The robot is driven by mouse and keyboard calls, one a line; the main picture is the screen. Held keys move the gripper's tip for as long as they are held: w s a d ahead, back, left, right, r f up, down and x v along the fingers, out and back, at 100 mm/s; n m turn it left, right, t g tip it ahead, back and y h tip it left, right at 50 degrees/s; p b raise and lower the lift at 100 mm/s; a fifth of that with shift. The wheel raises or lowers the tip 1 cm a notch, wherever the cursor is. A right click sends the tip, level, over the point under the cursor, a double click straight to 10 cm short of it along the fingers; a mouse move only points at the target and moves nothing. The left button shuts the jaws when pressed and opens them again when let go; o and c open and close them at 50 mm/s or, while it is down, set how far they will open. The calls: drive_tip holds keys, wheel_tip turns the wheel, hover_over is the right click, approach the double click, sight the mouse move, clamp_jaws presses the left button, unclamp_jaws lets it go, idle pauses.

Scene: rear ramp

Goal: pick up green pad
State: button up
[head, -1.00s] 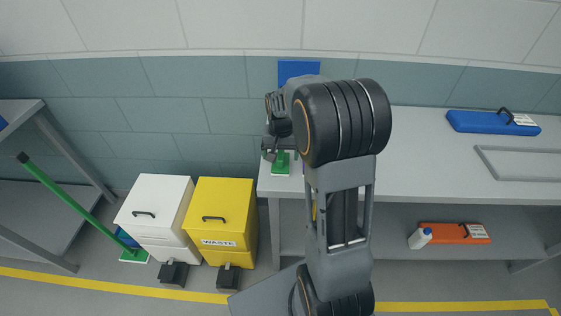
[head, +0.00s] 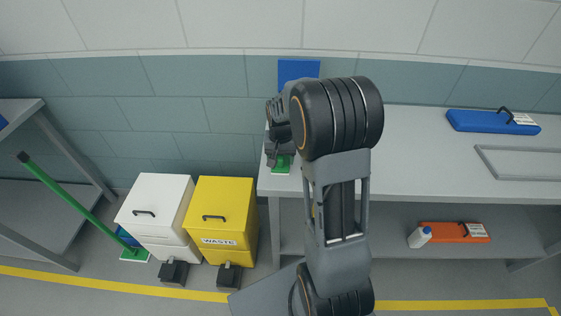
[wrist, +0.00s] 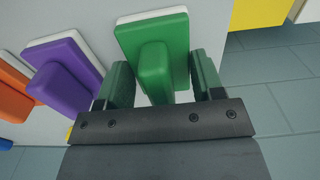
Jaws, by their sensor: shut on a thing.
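The green pad (wrist: 152,35) has a white underside and a raised green grip block. In the wrist view my gripper (wrist: 160,82) has one finger on each side of that block and is shut on it. In the head view the green pad (head: 281,164) shows at the left end of the grey bench, below my gripper (head: 278,155). My arm hides part of this area. I cannot tell whether the pad touches the bench top.
A purple pad (wrist: 66,76) and an orange pad (wrist: 14,92) lie left of the green one in the wrist view. A blue case (head: 480,122) and a grey frame (head: 520,176) are on the right of the bench (head: 420,170). Yellow (head: 222,215) and white bins (head: 155,210) stand left.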

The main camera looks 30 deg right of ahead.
drive_tip(key=shift+c, duration=0.6)
drive_tip(key=shift+r, duration=0.1)
drive_tip(key=shift+r, duration=0.45)
wheel_tip(320, 180, up, 2)
drive_tip(key=shift+r, duration=0.2)
drive_tip(key=a+r+b, duration=0.1)
drive_tip(key=a+r, duration=0.8)
drive_tip(key=a, duration=0.5)
drive_tip(key=shift+r+b, duration=0.3)
